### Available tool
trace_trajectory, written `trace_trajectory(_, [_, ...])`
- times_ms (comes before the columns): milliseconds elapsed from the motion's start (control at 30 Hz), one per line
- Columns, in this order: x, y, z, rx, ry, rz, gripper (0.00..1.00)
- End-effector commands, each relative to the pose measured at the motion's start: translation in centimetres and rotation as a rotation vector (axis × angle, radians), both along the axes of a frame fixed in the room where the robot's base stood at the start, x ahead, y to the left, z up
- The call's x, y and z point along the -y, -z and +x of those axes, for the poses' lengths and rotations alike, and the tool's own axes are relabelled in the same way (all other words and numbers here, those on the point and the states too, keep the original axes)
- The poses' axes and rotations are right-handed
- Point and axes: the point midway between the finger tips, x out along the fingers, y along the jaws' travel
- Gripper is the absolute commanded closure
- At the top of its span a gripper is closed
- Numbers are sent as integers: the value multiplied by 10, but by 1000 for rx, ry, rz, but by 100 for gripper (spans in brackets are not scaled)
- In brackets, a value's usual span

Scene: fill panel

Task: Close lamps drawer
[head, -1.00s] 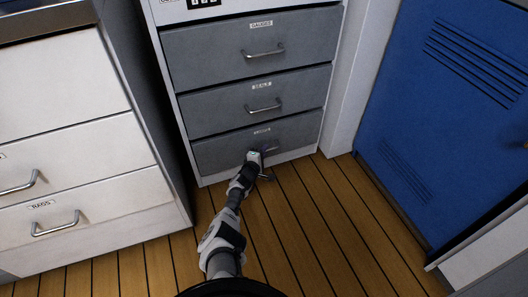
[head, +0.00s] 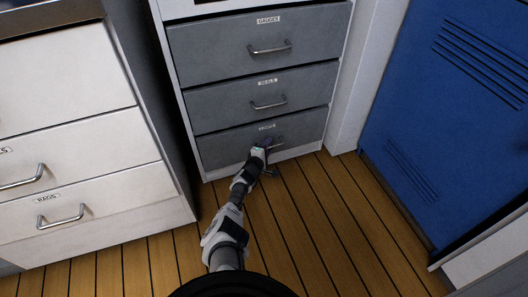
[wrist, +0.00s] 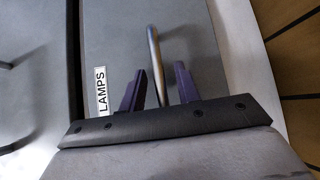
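The lamps drawer (head: 232,148) is the grey bottom drawer of the middle cabinet. Its front looks about flush with the drawers above in the head view; a small gap cannot be ruled out. Its LAMPS label (wrist: 102,91) and thin metal handle (wrist: 153,48) show in the wrist view. My gripper (head: 265,146) is low at the drawer front, over the handle, in the head view. In the wrist view its two purple fingers (wrist: 159,84) are apart, with the handle bar appearing between them. Whether they touch it cannot be told.
The gauges drawer (head: 215,52) and another grey drawer (head: 215,105) above look closed. A white drawer unit (head: 75,150) stands at the left and a blue locker (head: 450,110) at the right. The wooden floor (head: 310,230) in front is clear.

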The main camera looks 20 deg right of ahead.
Motion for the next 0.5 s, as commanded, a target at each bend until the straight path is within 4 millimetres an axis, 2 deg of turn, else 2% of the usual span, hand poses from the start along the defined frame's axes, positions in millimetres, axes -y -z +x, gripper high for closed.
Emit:
trace_trajectory(167, [-13,-7,-12,-4,-3,0,68])
trace_trajectory(500, [-55,-18,-55,-2,-4,-1,68])
